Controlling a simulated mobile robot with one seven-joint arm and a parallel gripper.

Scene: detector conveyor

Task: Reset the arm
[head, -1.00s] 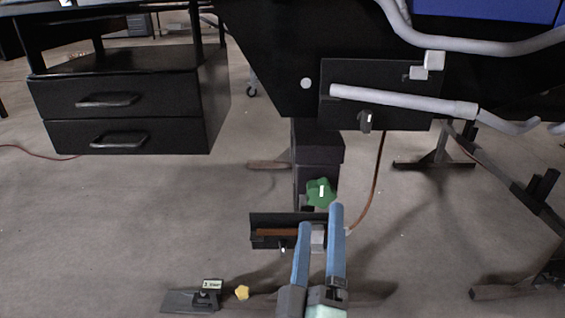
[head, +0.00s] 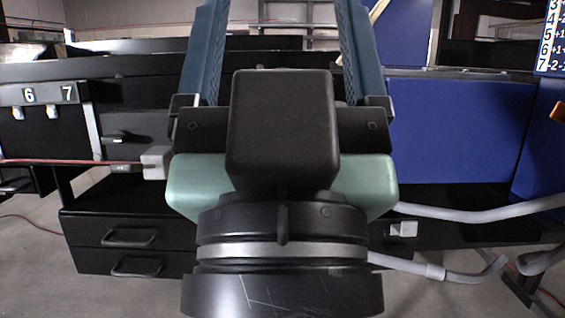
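My gripper (head: 283,35) fills the middle of the head view, close to the camera and pointing up and away. Its two blue fingers stand wide apart, and nothing shows between them. Their tips reach the top edge of the picture. The black housing, pale green body and round black wrist of the gripper hide the centre of the scene.
Behind the gripper is a long black conveyor frame (head: 130,70) with tags 6 and 7 at left. Blue panels (head: 450,130) stand at right. Black drawers (head: 125,235) are lower left. Grey pipes (head: 480,212) run at lower right. Floor shows at bottom left.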

